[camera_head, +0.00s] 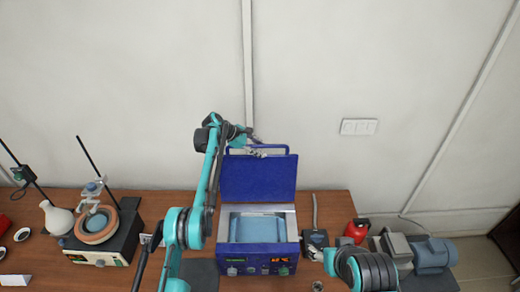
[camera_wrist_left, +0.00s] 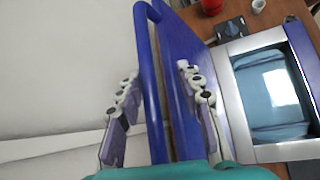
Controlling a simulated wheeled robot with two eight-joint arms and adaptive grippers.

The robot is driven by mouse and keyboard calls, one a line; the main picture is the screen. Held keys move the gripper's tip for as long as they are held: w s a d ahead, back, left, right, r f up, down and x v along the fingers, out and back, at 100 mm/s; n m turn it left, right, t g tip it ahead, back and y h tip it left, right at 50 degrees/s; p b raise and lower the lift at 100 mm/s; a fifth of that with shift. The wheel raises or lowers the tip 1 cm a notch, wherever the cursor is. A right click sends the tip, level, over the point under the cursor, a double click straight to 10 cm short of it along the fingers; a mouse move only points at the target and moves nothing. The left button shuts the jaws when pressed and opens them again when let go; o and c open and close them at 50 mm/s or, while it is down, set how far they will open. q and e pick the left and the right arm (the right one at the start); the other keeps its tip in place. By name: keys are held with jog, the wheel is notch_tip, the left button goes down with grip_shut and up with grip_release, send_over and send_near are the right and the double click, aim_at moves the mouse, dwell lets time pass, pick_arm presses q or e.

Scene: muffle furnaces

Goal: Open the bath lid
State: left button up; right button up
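The blue bath lid (camera_head: 258,178) stands upright at the back of the blue water bath (camera_head: 258,258), and the water-filled basin is uncovered. The lid's bar handle (camera_head: 270,148) is along its top edge. My left gripper (camera_head: 260,150) is up at that handle. In the left wrist view, the fingers of my left gripper (camera_wrist_left: 160,105) are spread apart, one on each side of the blue handle (camera_wrist_left: 148,80), with gaps visible. The open basin (camera_wrist_left: 272,95) shows to the right there. My right arm shows at the lower right of the head view, but its gripper is not seen.
The wooden table (camera_head: 330,208) stands against a white wall. A heater with a round vessel (camera_head: 97,225) and a white flask (camera_head: 57,217) stand at the left. A red container (camera_head: 356,231) and a grey-blue motor pump (camera_head: 430,255) are at the right.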

pick_arm(q)
jog(key=shift+a+r, duration=0.1)
jog(key=v, duration=1.1)
jog(key=shift+a+r, duration=0.25)
jog(key=shift+r, duration=0.05)
jog(key=shift+s, duration=0.1)
jog(key=s+a+f+m+t+y+b, duration=0.1)
jog(key=s+f+m+y+b, duration=0.15)
jog(key=s+b, duration=0.5)
jog(key=s+a+f+m+y+b, duration=0.1)
jog(key=s+a+f+m+b, duration=0.15)
jog(key=s+b, duration=0.45)
jog(key=s+a+f+m+t+y+b, duration=0.1)
jog(key=s+f+m+y+b, duration=0.15)
jog(key=s+b, duration=0.45)
jog(key=s+a+f+m+t+y+b, duration=0.1)
jog(key=s+f+m+b, duration=0.3)
jog(key=s+f, duration=0.9)
jog(key=s+a+f+m+t+y+b, duration=0.1)
jog(key=s+a+f+m+b, duration=0.3)
jog(key=s+f+b, duration=0.4)
jog(key=s+f+m+y, duration=0.1)
jog(key=s+f, duration=0.4)
jog(key=shift+s+a+f, duration=0.2)
jog(key=shift+s, duration=0.1)
